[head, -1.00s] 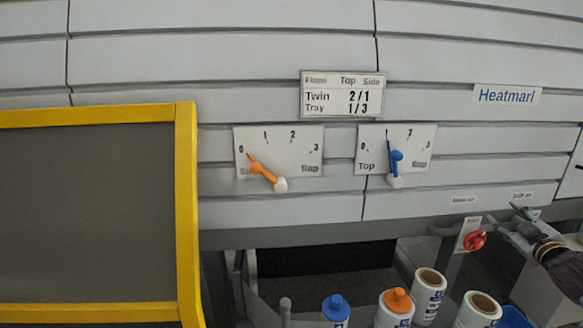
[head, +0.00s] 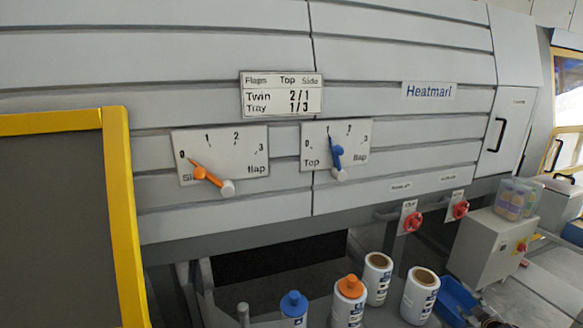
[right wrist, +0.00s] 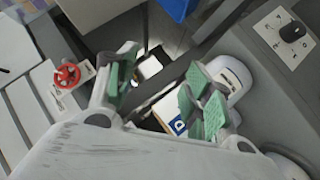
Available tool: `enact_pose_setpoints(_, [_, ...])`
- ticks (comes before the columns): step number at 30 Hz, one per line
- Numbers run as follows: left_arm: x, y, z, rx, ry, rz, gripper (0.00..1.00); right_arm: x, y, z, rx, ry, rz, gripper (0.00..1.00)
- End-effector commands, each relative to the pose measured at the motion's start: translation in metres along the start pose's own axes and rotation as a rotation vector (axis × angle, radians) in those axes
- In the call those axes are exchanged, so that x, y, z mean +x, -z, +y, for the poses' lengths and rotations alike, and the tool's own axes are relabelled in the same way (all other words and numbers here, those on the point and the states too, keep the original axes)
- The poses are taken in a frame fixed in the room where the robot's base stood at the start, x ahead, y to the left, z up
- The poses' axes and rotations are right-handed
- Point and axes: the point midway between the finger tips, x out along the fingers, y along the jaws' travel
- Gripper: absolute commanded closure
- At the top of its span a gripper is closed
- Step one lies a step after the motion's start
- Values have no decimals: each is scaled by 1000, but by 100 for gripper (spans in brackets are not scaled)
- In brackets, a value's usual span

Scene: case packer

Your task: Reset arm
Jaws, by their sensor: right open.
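My right gripper (right wrist: 160,88) is open in the right wrist view, its green-padded fingers apart with nothing held between them. A white container with a blue mark (right wrist: 185,118) lies beyond the right finger, partly hidden by it. In the head view only a dark piece of my right arm shows at the bottom right edge. My left gripper is not in view. The side flap dial (head: 220,155) has its orange pointer (head: 205,174) near 0. The top flap dial (head: 336,146) has its blue pointer (head: 336,152) near 1.
Two red rotary switches, a left one (head: 412,221) and a right one (head: 460,209), sit below the panel. Several bottles and rolls, including an orange-capped bottle (head: 349,303), stand at the bottom. A yellow-framed dark screen (head: 60,220) fills the left. A blue bin (head: 455,298) is lower right.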

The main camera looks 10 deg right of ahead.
Motion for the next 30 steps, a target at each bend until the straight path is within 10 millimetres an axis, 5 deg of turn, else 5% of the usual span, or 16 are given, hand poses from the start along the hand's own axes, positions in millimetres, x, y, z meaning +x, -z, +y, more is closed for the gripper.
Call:
enact_pose_setpoints(3, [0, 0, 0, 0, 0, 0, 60, 2, -50, -31, 2, 29, -70, 49])
enact_pose_setpoints(14, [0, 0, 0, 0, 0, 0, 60, -16, -182, -131, -9, 130, -257, 49])
enact_pose_setpoints(30, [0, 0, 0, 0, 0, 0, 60, -104, -338, -303, -32, 325, -513, 49])
